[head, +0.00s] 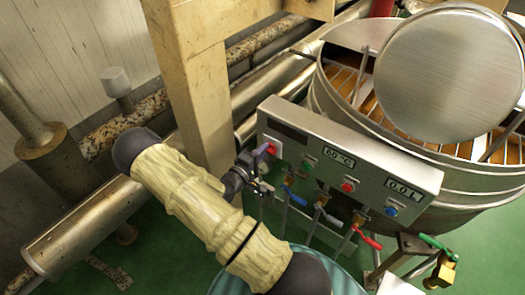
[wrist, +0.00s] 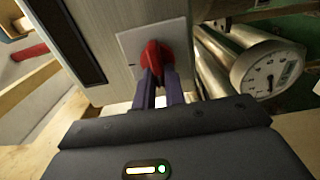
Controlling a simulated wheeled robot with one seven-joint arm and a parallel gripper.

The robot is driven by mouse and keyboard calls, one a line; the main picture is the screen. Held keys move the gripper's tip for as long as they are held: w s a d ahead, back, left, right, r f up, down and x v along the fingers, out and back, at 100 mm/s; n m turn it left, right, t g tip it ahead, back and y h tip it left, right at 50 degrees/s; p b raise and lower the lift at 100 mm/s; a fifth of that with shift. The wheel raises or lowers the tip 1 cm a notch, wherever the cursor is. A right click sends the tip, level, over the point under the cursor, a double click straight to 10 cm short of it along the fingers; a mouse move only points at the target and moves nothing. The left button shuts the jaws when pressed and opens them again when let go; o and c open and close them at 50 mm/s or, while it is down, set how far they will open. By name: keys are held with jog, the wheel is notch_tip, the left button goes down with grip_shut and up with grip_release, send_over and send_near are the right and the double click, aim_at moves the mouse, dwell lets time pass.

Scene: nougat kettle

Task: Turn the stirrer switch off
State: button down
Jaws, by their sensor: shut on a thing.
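The stirrer switch, a red knob (wrist: 153,52) on a pale square plate (wrist: 172,40), sits on the steel control panel in the wrist view. My gripper (wrist: 157,76) has its two purple fingers shut on the knob from both sides. In the head view the switch (head: 274,149) is at the left end of the panel (head: 340,155), partly hidden by my gripper (head: 265,151). The marks around the knob are too small to read, so I cannot tell its setting.
The panel also carries a green button (head: 308,166), a red button (head: 348,187), a blue button (head: 391,211) and two displays. Colored valve handles (head: 366,237) hang below. The large kettle (head: 435,75) stands behind, and a beige post (head: 200,100) is close to my arm.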

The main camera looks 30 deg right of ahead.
jog(key=shift+f, duration=0.15)
jog(key=c, duration=1.5)
grip_release()
jog(key=shift+o, duration=0.2)
jog(key=shift+a, duration=0.15)
jog(key=b+v, duration=0.2)
jog(key=v, duration=1.5)
jog(key=shift+s, duration=0.15)
